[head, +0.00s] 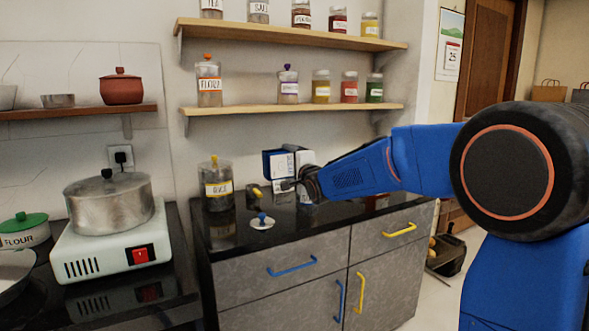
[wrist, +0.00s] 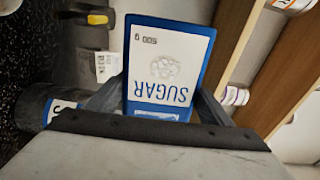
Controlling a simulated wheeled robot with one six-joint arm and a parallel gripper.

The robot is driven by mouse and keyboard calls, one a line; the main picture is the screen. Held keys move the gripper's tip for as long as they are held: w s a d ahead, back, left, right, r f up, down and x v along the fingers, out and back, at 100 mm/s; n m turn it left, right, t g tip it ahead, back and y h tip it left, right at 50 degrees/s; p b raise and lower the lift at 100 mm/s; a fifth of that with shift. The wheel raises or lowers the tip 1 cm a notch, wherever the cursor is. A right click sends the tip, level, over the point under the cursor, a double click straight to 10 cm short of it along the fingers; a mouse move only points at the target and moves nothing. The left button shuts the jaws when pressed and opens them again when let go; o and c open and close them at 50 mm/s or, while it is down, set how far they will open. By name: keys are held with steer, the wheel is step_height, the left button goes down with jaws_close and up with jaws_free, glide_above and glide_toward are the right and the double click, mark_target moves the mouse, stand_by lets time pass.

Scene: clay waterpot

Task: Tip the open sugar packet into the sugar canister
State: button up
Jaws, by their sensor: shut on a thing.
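My gripper (head: 300,184) is shut on the blue and white sugar packet (head: 304,158) and holds it above the dark counter. In the wrist view the packet (wrist: 165,65) is between the two fingers, its SUGAR lettering upside down in the picture. The packet lies tipped over, not upright; its open end is hard to make out. A clear jar (wrist: 35,105) at the lower left of the wrist view has a partly hidden label starting with S; it looks like the sugar canister. In the head view, my gripper mostly hides this spot. No pouring sugar shows.
A lid with a blue knob (head: 262,222) lies on the counter (head: 330,222). A labelled jar with a yellow knob (head: 217,188) stands left of my gripper. A yellow object (head: 257,192) is between them. A shelf of jars (head: 300,108) hangs above.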

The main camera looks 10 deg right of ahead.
steer(key=shift+w+d+r+m, duration=0.1)
steer(key=shift+d+r+m, duration=0.2)
steer(key=shift+m, duration=0.3)
steer(key=shift+d+r+m, duration=0.15)
steer(key=shift+r+m, duration=0.1)
steer(key=shift+m, duration=0.35)
stand_by(3.4)
steer(key=shift+r, duration=0.1)
